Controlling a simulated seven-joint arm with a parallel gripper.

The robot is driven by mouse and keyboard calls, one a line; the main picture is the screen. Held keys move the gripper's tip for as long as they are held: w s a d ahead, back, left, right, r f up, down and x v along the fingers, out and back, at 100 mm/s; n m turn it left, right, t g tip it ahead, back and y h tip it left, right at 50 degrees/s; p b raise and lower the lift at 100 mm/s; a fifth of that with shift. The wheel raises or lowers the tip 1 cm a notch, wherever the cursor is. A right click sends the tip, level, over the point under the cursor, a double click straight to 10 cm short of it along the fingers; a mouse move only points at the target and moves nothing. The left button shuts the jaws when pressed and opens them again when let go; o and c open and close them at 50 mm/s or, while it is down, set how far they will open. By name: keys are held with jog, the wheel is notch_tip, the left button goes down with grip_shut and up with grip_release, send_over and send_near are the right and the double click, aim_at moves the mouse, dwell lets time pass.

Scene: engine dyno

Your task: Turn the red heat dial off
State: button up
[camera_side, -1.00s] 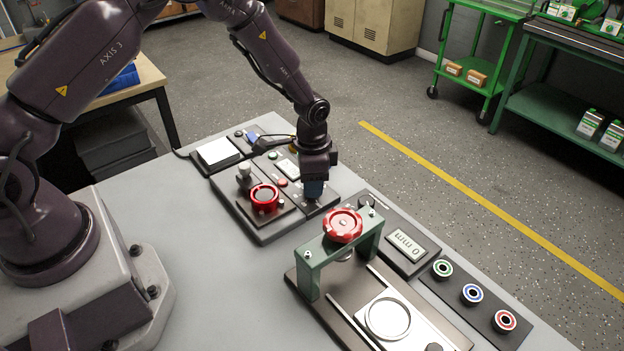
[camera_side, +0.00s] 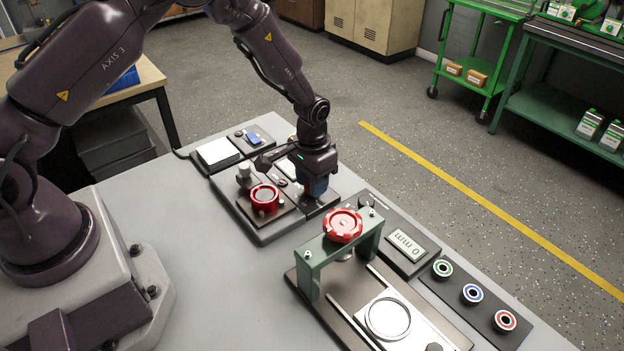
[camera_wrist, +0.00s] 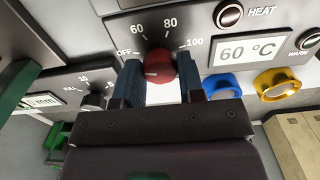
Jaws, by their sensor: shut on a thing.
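In the wrist view the red heat dial (camera_wrist: 159,66) sits between my two fingers, under a scale marked OFF, 60, 80 and 100. A short pale mark shows on the dial's left part, on the OFF side. My gripper (camera_wrist: 164,84) is shut on the dial, one blue-grey finger on each side. The display (camera_wrist: 246,51) right of the dial reads 60 °C. In the side view my gripper (camera_side: 316,192) points down at the far right part of the control panel, and the dial is hidden behind it.
A HEAT lamp (camera_wrist: 229,15) is above the display. A blue ring (camera_wrist: 221,83) and a yellow ring (camera_wrist: 276,83) lie below it. A black knob (camera_wrist: 94,102) is left of my gripper. In the side view a red ring (camera_side: 265,198) and a green press frame (camera_side: 325,262) stand close by.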

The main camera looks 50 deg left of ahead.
dwell(0.3)
jog(key=o, duration=0.9)
notch_tip(320, 180, up, 13)
jog(key=s+r+t, duration=0.2)
jog(key=s+r, duration=0.4)
jog(key=s, duration=0.2)
jog(key=s+r+t, duration=0.1)
jog(key=s+r, duration=0.5)
jog(key=s, duration=0.2)
jog(key=s+r+t, duration=0.2)
jog(key=s+r, duration=0.5)
jog(key=s, duration=0.1)
jog(key=shift+s+a+t, duration=0.1)
jog(key=shift+a+t, duration=0.15)
jog(key=shift+t, duration=0.05)
